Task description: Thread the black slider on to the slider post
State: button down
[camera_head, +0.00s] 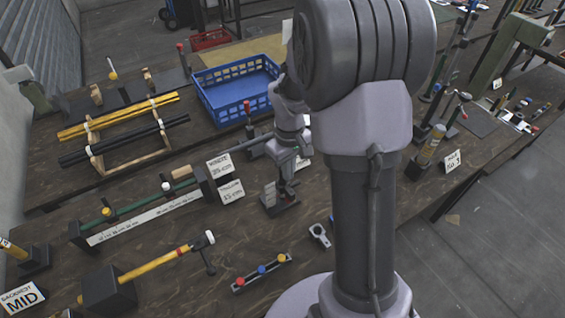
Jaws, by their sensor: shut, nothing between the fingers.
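My gripper (286,187) points down at the middle of the table, small and partly lost against dark parts. It looks shut and empty, just above or at a small dark base (281,205) with a pale card on it. I cannot tell whether it touches that base. I cannot pick out with certainty a black slider or the slider post. Several upright posts on dark bases stand about, such as a red-topped one (248,118) just behind my gripper. My own arm covers the right middle of the view and may hide parts.
A blue crate (222,108) stands behind my gripper. A wooden rack (97,148) holds yellow and black rods. A long green-rod gauge (90,236), a yellow-handled tool on a dark block (108,292) and a bar with coloured knobs (262,273) lie in front. Bare wood lies between them.

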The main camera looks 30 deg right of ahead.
aim_at(288, 188)
notch_tip(288, 188, down, 5)
jog(key=b, duration=0.3)
jog(key=shift+r, duration=0.2)
jog(key=shift+s+f+b, duration=0.1)
jog(key=shift+f+b, duration=0.2)
notch_tip(288, 188, up, 3)
jog(key=p, duration=0.3)
jog(key=shift+r, duration=0.1)
notch_tip(288, 188, up, 17)
jog(key=p, duration=0.6)
